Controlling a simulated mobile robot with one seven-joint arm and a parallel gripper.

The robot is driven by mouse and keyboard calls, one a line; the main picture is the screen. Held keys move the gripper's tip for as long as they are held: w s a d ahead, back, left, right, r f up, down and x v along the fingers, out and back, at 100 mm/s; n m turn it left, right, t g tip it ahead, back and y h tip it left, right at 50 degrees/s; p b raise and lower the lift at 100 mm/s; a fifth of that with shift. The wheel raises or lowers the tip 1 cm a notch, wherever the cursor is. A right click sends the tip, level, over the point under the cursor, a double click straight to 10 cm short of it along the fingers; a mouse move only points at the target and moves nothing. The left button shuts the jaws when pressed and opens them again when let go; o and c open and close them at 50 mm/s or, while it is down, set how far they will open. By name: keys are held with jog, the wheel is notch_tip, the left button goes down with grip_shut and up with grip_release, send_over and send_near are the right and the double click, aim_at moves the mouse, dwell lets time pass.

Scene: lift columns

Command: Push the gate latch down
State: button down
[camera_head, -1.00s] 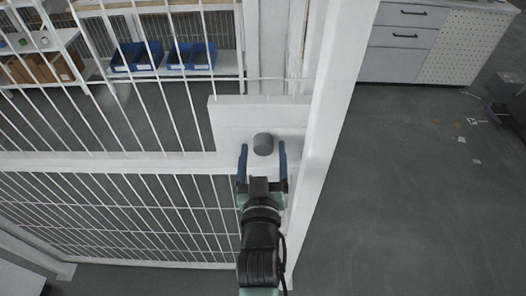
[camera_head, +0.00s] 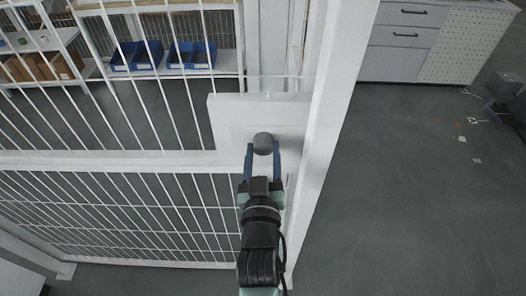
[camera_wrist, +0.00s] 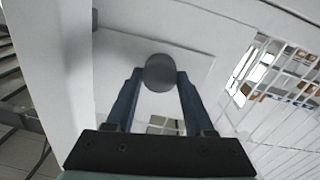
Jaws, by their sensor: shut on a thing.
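The gate latch (camera_head: 264,141) is a grey round knob on a white plate (camera_head: 232,112) of the white barred gate. My gripper (camera_head: 263,150) is in front of it, its two blue fingers shut on the knob from either side. In the wrist view, the grey knob (camera_wrist: 160,70) sits between the tips of the blue fingers (camera_wrist: 158,82). The knob's underside and its fixing to the plate are hidden.
A white gate post (camera_head: 325,120) stands just right of the latch. Shelves with blue bins (camera_head: 190,56) are behind the bars. A grey drawer cabinet (camera_head: 400,45) stands at the back right. The grey floor on the right (camera_head: 400,190) is mostly clear.

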jog(key=shift+f+b, duration=1.1)
jog(key=shift+f, duration=0.4)
jog(key=shift+c, duration=1.4)
grip_release()
jog(key=shift+s, duration=0.15)
jog(key=s+b, duration=0.2)
jog(key=s, duration=1)
jog(key=shift+s+a+b, duration=0.2)
jog(key=shift+s+b, duration=0.1)
jog(key=shift+s, duration=0.1)
jog(key=shift+w+r, duration=0.1)
